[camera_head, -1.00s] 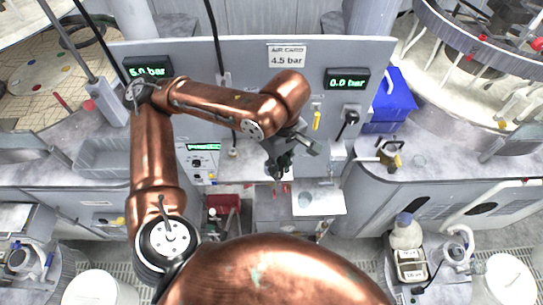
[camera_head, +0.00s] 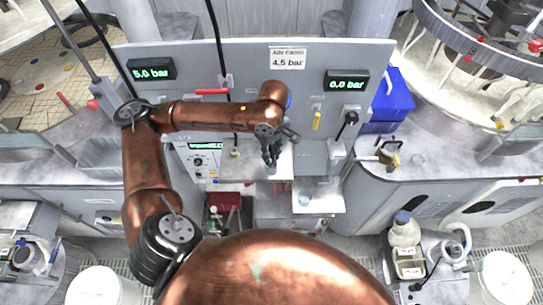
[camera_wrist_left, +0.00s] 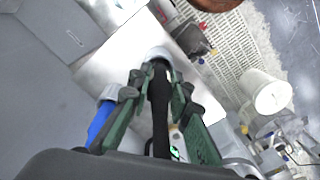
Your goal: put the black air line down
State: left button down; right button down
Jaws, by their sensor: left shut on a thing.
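My left gripper (camera_head: 271,164) hangs in front of the grey panel (camera_head: 260,62), over a light shelf (camera_head: 283,172). In the left wrist view, the green-sided fingers of my left gripper (camera_wrist_left: 155,82) are shut around the black air line (camera_wrist_left: 160,108), a dark, narrow piece running between them. A pale round end lies just beyond the fingertips; I cannot tell whether they touch. In the head view, the held piece cannot be told apart from the dark gripper. My right gripper is not in view.
The panel has a 5.0 bar display (camera_head: 152,69), a 0.0 bar display (camera_head: 347,81), a red bar (camera_head: 212,91) and a yellow handle (camera_head: 317,121). A lower shelf (camera_head: 318,196) stands to the right. A blue bin (camera_head: 388,104) is farther right.

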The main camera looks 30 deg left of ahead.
pick_arm(q)
jog(key=shift+f, duration=0.45)
jog(key=c, duration=1.8)
grip_release()
jog(key=shift+f, duration=0.15)
notch_tip(320, 180, up, 12)
jog(key=shift+w+r, duration=0.1)
jog(key=shift+r, duration=0.1)
